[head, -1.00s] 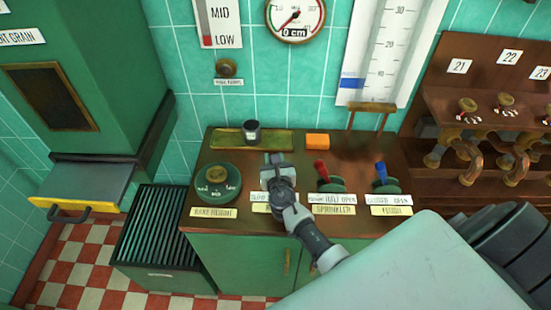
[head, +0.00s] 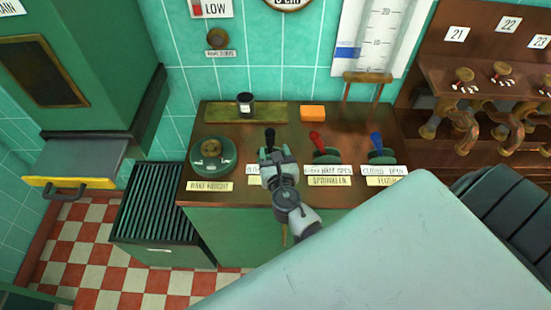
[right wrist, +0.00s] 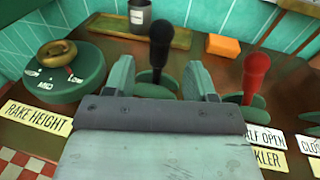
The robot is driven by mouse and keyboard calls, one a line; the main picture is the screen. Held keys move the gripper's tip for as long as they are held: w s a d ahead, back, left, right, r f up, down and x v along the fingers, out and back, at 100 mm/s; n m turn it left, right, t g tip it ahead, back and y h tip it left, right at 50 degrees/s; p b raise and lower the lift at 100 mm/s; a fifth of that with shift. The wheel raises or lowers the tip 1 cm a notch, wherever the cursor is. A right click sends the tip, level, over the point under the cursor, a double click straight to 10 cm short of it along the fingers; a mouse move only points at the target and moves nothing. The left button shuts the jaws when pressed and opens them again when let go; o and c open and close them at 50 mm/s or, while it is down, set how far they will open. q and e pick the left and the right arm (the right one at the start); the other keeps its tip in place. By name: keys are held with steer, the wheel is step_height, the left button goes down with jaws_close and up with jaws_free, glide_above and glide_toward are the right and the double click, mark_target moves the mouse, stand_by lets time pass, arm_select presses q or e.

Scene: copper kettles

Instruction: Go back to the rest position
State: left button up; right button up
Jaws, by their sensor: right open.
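My right gripper (head: 277,158) is over the front of the brown console (head: 350,145), its fingers open and empty. The black-handled lever (head: 269,138) stands upright just beyond the fingers. In the right wrist view, this lever (right wrist: 161,45) shows in the gap between the two open fingers (right wrist: 160,80); I cannot tell whether they touch it. The lever's base and its label are partly hidden by the gripper. My left gripper is not in view.
A red lever (head: 316,140) and a blue lever (head: 377,141) stand to the right. The rake height dial (head: 212,157) is on the left. A dark cup (head: 245,103) and an orange block (head: 312,112) are at the back. A slatted green bin (head: 160,205) stands left of the console.

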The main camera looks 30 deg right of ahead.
steer(key=shift+v, duration=1.1)
